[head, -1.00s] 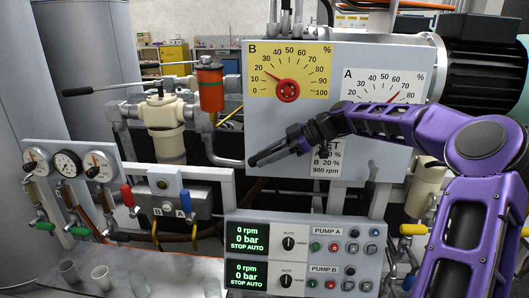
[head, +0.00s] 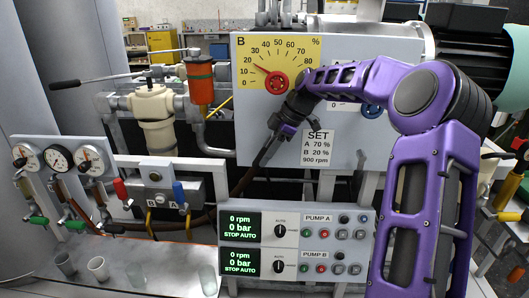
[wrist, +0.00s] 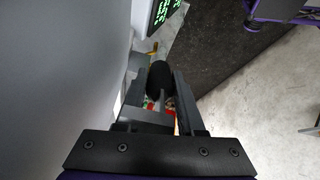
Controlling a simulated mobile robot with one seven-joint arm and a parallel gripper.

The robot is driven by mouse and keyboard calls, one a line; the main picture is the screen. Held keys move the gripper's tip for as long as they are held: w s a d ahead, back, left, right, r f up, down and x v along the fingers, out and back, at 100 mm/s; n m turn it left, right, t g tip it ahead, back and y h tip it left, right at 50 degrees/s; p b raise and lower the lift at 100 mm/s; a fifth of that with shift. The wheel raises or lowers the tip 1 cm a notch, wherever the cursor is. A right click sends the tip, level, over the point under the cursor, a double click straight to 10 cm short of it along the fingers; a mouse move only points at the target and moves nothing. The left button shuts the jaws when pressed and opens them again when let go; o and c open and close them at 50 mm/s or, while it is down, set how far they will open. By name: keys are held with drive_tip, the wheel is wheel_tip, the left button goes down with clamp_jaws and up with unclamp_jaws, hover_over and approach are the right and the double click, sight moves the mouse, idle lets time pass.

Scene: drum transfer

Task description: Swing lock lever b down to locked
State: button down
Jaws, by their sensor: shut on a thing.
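My gripper (head: 263,156) is at the lower left of the grey dial panel, with its dark fingers pointing down and slightly left. In the wrist view, a black rounded grip (wrist: 159,80) sits between the two fingers (wrist: 164,88), and my gripper is shut on it. I take it to be the handle of lock lever b. The lever's arm and pivot are hidden, and in the head view the lever cannot be told apart from the dark fingers. Its angle cannot be read. The yellow B dial (head: 258,60) with its red knob (head: 276,82) is just above.
The pump control panel (head: 340,218) is close below my gripper. A valve block (head: 156,184) with red and blue levers and several gauges stand at left. Cups (head: 98,268) stand on the bench. My forearm covers most of the A dial beside its blue knob (head: 372,111).

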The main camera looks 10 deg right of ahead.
drive_tip(key=c, duration=0.5)
unclamp_jaws()
drive_tip(key=p+v, duration=0.1)
drive_tip(key=v, duration=1.6)
drive_tip(key=shift+d+r, duration=0.15)
